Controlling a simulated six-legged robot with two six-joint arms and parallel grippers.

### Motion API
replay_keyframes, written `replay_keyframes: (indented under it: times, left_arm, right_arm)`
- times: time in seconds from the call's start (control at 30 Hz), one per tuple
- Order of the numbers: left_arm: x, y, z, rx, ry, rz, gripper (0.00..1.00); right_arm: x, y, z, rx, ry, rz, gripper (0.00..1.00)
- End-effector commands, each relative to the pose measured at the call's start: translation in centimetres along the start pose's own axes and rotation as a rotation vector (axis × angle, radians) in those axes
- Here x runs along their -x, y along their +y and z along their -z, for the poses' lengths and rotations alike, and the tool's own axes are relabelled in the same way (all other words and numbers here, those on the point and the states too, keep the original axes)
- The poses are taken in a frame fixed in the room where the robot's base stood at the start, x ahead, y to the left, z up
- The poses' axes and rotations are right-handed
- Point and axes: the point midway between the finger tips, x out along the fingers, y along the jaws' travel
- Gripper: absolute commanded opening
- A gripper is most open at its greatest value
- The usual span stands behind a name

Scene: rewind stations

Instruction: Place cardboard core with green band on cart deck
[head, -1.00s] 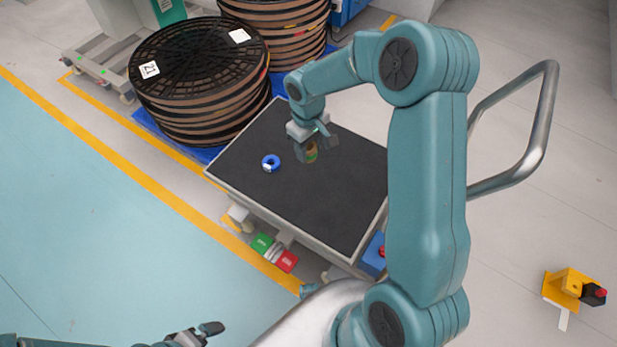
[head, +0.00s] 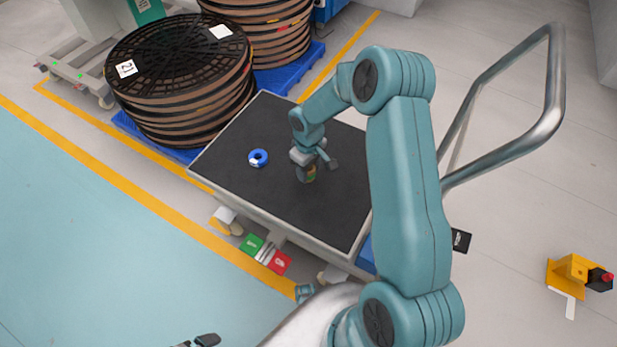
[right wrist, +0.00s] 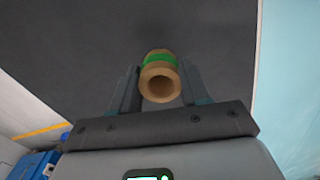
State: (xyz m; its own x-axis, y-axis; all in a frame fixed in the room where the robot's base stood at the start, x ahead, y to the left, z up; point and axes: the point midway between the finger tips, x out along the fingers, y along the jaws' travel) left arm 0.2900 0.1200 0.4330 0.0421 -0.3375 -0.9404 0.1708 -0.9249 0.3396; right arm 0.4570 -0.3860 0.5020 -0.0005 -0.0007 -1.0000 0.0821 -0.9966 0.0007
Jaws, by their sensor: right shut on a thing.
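My right gripper (head: 312,170) is low over the black cart deck (head: 262,125), shut on the cardboard core with green band (head: 310,176). In the right wrist view the brown core (right wrist: 159,80) is a hollow tube between the two fingers (right wrist: 158,88), with its open end towards the camera and the green band around it farther along. The dark deck (right wrist: 80,40) fills the background there. I cannot tell whether the core touches the deck. Part of my left gripper (head: 196,341) shows at the bottom edge of the head view, cut off by the frame.
A blue ring (head: 258,158) lies on the deck, left of my right gripper. Stacks of black-topped reels (head: 180,75) stand on blue pallets behind the cart. A metal cart handle (head: 545,110) rises at the right. A yellow device (head: 570,273) lies on the floor at right.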

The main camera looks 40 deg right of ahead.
Motion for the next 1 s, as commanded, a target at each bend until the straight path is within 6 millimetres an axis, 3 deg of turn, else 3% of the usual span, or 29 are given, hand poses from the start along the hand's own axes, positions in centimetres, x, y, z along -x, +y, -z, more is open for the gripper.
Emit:
replay_keyframes:
  times: [0.23, 0.6, 0.63, 0.7, 1.0]
  left_arm:
    - [-1.1, -0.4, 0.0, 0.0, 0.0, 0.0, 1.0]
    - [-1.4, -0.5, 0.0, 0.0, 0.0, 0.0, 1.0]
    - [-1.3, -0.5, 0.0, 0.0, 0.0, 0.0, 1.0]
    - [-1.2, -0.5, 0.0, 0.0, 0.0, 0.0, 1.0]
    - [-1.0, -0.4, 0.0, 0.0, 0.0, 0.0, 1.0]
  right_arm:
    - [-3.9, 0.0, -0.1, -0.002, -0.002, 0.001, 0.17]
    - [-4.4, 0.0, 0.0, -0.001, 0.0, 0.0, 0.17]
    - [-4.2, 0.0, 0.0, -0.001, 0.0, 0.0, 0.55]
    - [-4.1, 0.0, 0.0, -0.001, 0.0, 0.0, 0.71]
    - [-3.9, 0.0, 0.0, -0.001, 0.0, 0.0, 0.71]
